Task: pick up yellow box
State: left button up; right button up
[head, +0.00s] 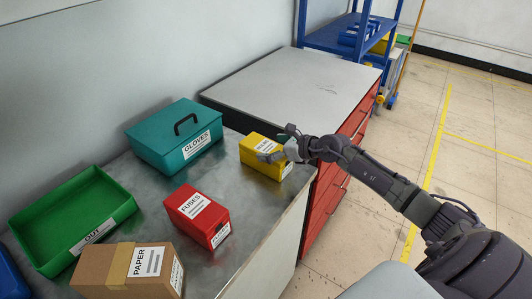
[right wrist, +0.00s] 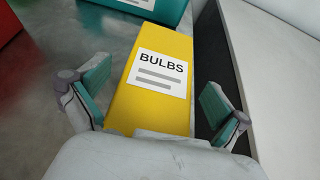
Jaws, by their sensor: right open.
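The yellow box (head: 259,151) stands on the metal table near its right edge. In the right wrist view the yellow box (right wrist: 160,75) has a white label reading BULBS and lies between my fingers. My right gripper (head: 281,150) is at the right side of the box in the head view. In the right wrist view my right gripper (right wrist: 155,98) is open, one finger on each side of the box, with visible gaps to both sides. My left gripper is not in view.
A teal GLOVES box (head: 160,145), a red FUSES box (head: 190,213), a brown PAPER box (head: 100,270) and a green OUT tray (head: 125,207) share the table. A red drawer cabinet (head: 290,80) adjoins it behind. Bare metal surrounds the red box.

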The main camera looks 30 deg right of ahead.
jog(key=shift+x, duration=1.15)
jog(key=shift+s+d, duration=0.1)
jog(key=shift+c, duration=1.4)
jog(key=c, duration=1.3)
jog(key=shift+r, duration=0.1)
